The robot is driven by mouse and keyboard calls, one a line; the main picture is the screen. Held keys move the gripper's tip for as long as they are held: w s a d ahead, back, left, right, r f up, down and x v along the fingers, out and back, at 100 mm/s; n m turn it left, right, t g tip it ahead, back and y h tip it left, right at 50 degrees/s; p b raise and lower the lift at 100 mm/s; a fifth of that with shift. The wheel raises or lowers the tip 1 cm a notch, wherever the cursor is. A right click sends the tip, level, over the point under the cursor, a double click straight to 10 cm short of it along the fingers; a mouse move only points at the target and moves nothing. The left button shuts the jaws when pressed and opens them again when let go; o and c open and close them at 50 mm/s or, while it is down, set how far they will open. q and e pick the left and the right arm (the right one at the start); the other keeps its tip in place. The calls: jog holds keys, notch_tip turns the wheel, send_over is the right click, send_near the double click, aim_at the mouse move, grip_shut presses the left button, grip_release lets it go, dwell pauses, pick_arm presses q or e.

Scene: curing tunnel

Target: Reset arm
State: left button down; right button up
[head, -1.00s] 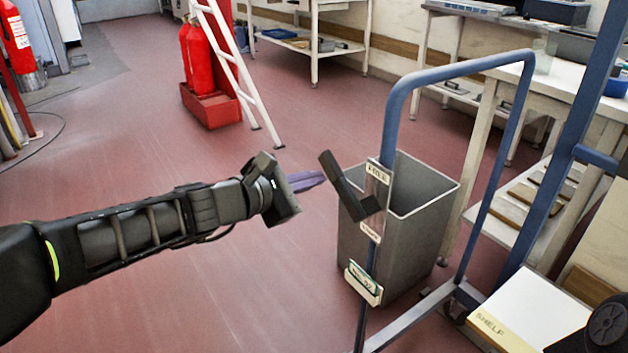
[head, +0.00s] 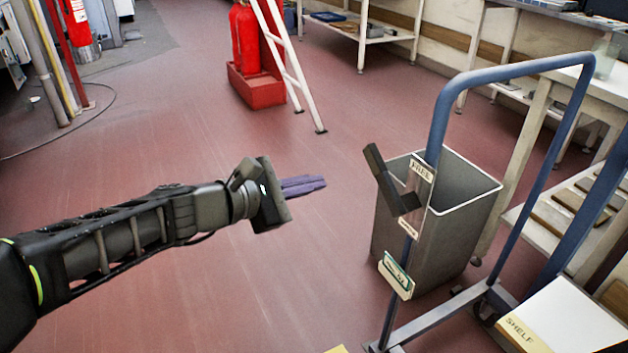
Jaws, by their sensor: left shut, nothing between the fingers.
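My left gripper (head: 304,186) is at the end of the left arm, which comes in from the left. Its purple-grey fingers lie together, shut and empty, above the open red floor. They point right, toward a grey bin (head: 425,235) with a gap of floor between. My right gripper is not in the picture.
A blue-framed trolley (head: 440,120) with labels and a dark lever stands by the bin, at right. A box marked SHELF (head: 560,318) is at lower right. A red extinguisher stand (head: 255,88), a white ladder (head: 290,75) and benches (head: 365,30) are behind. The middle floor is clear.

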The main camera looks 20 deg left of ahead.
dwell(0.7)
pick_arm(q)
notch_tip(320, 180, down, 30)
jog(key=s+a+m+g+y, duration=0.1)
jog(key=a+m+g+y, duration=0.35)
jog(key=m, duration=0.85)
jog(key=s+d+f+m+g+h, duration=0.1)
jog(key=s+d+f+m+g, duration=0.7)
jog(key=s+d+f, duration=1.2)
notch_tip(320, 180, up, 30)
jog(key=p, duration=3)
jog(key=shift+s+h+p, duration=0.2)
jog(key=shift+h+p, duration=0.15)
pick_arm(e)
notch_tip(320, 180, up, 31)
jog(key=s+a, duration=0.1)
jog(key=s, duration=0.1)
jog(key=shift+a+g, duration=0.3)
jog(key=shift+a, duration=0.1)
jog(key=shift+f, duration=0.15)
